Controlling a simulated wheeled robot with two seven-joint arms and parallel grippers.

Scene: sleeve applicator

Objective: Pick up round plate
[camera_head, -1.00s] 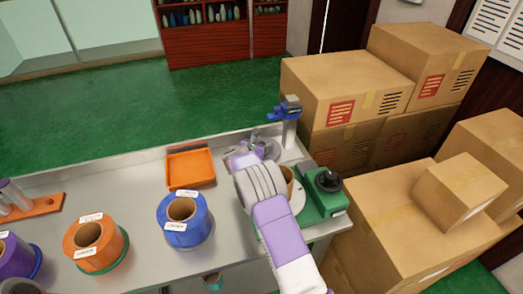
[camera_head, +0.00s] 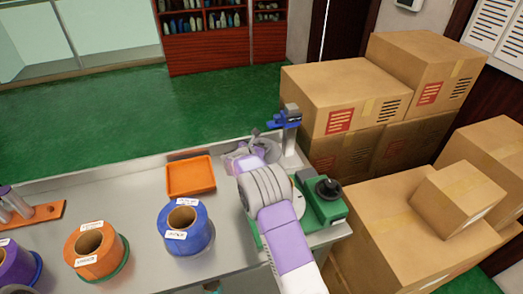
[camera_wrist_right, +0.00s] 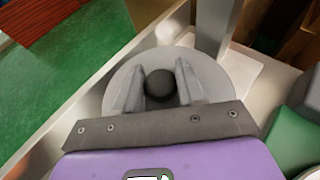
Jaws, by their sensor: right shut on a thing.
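The round plate (camera_wrist_right: 222,82) is a grey disc with a black round knob (camera_wrist_right: 160,86) in its middle, seen in the right wrist view. In the head view the plate (camera_head: 270,150) shows partly behind my right gripper (camera_head: 259,142), near the far right of the bench by the grey post. The fingers of my right gripper, also in the right wrist view (camera_wrist_right: 160,74), are shut on the knob from both sides. Whether the plate rests or is raised is hard to tell. My left gripper is not in view.
The grey post with a blue clamp (camera_head: 286,118) stands close behind the plate. A green device with a black knob (camera_head: 325,195) is to the right. An orange tray (camera_head: 190,177) and blue (camera_head: 185,230) and orange rolls (camera_head: 92,250) lie left. Cartons (camera_head: 345,95) stand beyond the bench.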

